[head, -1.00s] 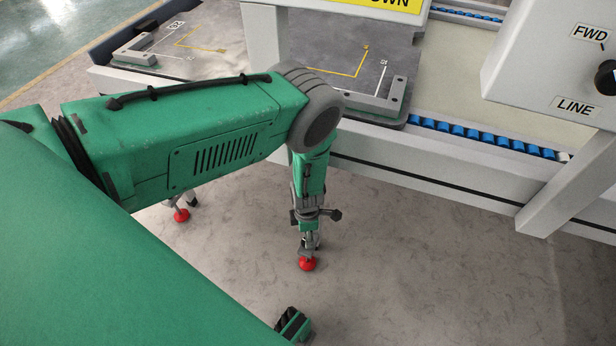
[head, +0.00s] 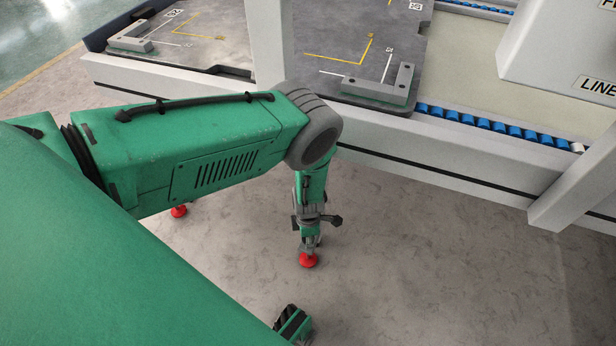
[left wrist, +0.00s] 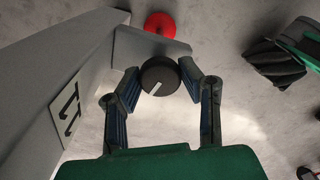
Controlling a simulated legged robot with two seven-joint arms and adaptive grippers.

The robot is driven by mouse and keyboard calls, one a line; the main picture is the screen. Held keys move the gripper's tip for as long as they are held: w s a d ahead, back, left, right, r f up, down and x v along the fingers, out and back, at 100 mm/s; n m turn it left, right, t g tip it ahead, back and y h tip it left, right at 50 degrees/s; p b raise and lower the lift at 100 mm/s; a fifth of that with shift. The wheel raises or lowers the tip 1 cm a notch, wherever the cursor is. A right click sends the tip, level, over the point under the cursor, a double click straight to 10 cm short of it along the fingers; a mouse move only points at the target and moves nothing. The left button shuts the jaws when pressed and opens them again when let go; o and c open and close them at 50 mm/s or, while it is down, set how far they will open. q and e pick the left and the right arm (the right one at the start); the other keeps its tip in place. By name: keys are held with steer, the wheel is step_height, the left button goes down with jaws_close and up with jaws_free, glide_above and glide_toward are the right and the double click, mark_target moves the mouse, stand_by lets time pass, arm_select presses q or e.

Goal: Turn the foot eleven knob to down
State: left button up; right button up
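The black round knob (left wrist: 160,77) has a white pointer line and sits near the middle of the left wrist view. The pointer runs slantwise, up to the right and down to the left. A plate marked 11 (left wrist: 70,108) is to the left of the knob on a grey surface. My left gripper (left wrist: 160,80) has one fingertip at each side of the knob, and both appear to touch it. A grey ledge (left wrist: 178,46) and a red disc (left wrist: 160,23) lie beyond the knob. The head view does not show the knob.
In the head view, a white conveyor frame (head: 440,165) with blue rollers runs across the back, with a white post (head: 267,40) and a control box (head: 560,45) marked LINE. Floor at the lower right is clear.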

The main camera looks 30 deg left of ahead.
arm_select(q)
steer(key=shift+m, duration=0.4)
steer(key=shift+r+m+p, duration=0.1)
steer(key=shift+m+p, duration=0.75)
steer(key=shift+m, duration=0.25)
steer(key=m+p, duration=0.2)
steer(key=m, duration=0.2)
steer(key=m+p, duration=0.2)
steer(key=m, duration=0.2)
steer(key=shift+m, duration=0.4)
steer(key=shift+w+a+m+p, duration=0.1)
steer(key=shift+m+p, duration=0.4)
steer(key=shift+m, duration=1)
steer(key=o, duration=1.2)
